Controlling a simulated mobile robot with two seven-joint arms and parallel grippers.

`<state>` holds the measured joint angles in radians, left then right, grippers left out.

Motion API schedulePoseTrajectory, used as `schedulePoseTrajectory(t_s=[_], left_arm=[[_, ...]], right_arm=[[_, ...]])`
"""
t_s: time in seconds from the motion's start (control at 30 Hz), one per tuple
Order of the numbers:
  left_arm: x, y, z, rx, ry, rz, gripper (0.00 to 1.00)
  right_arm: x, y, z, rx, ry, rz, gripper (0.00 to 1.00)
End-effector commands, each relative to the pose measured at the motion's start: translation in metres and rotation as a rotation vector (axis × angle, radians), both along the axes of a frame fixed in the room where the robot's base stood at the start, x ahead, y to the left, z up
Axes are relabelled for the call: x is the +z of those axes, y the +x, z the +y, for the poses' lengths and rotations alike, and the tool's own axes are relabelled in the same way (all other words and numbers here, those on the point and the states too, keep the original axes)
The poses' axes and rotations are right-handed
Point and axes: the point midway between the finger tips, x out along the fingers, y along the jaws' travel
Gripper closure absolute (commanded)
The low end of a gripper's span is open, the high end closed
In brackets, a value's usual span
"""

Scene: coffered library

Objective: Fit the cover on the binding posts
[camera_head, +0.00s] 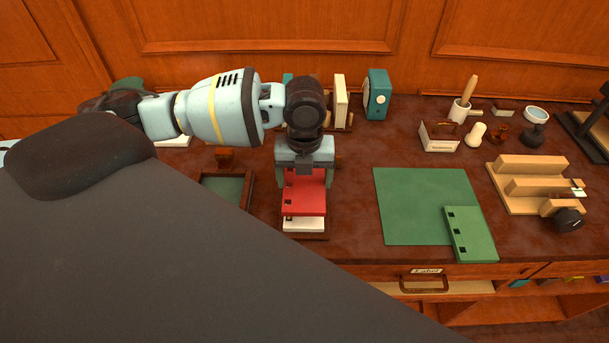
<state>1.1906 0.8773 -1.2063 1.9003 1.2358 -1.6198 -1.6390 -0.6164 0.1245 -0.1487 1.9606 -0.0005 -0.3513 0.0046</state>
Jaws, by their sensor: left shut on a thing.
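My left gripper (305,176) points down and is shut on a red cover (305,200), which has several dark square holes along its left edge. The red cover is over a white stack of pages (303,224) on a dark wooden base (302,236). I cannot tell whether it touches the stack. The binding posts cannot be made out under the cover and gripper. A green cover (469,229) with dark square holes lies over the lower right corner of a green mat (415,195). My right gripper is not in view.
A wooden tray (251,187) with a green lining is left of the stack. A stepped wooden block (520,186) stands at the right. Small desk items, including a white bowl (536,114) and a teal box (377,92), line the back. Most of the green mat is clear.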

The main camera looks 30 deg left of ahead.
Motion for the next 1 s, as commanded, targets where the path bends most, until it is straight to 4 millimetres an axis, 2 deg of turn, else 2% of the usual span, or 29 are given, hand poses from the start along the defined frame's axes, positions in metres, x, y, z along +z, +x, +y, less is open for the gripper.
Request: schedulePoseTrajectory(t_s=[1.0], left_arm=[[0.0001,0.0001,-0.0001,0.0,0.0,0.0,0.43]], right_arm=[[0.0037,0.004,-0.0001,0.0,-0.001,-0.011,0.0]])
